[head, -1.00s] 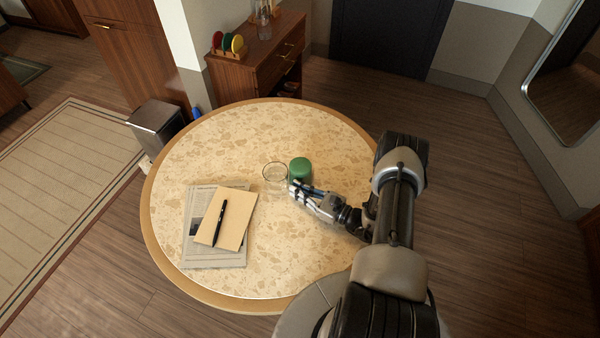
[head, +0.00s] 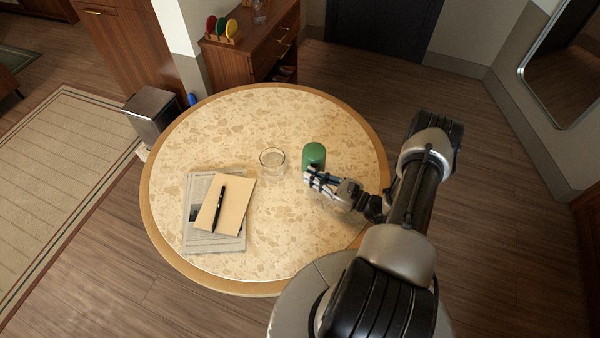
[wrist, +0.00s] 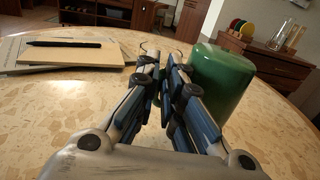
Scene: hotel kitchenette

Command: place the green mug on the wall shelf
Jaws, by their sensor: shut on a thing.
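The green mug (head: 314,155) is at the right part of the round table in the head view, beside the fingertips of my gripper (head: 311,177). In the wrist view, the mug (wrist: 222,80) is just right of the fingers, slightly tilted in the picture, with a closed, rounded end up. The fingers of my gripper (wrist: 168,78) are nearly together, shut on the mug at its near side. The gripped part, probably the handle, is hidden between them. I cannot tell whether the mug is clear of the table. The wall shelf is not recognisable in either view.
A clear glass (head: 272,163) stands left of the mug on the round table (head: 300,250). A newspaper (head: 215,245), an envelope (head: 236,205) and a black pen (head: 218,209) lie at the left. A wooden cabinet (head: 262,45) with colourful discs (head: 221,28) stands behind.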

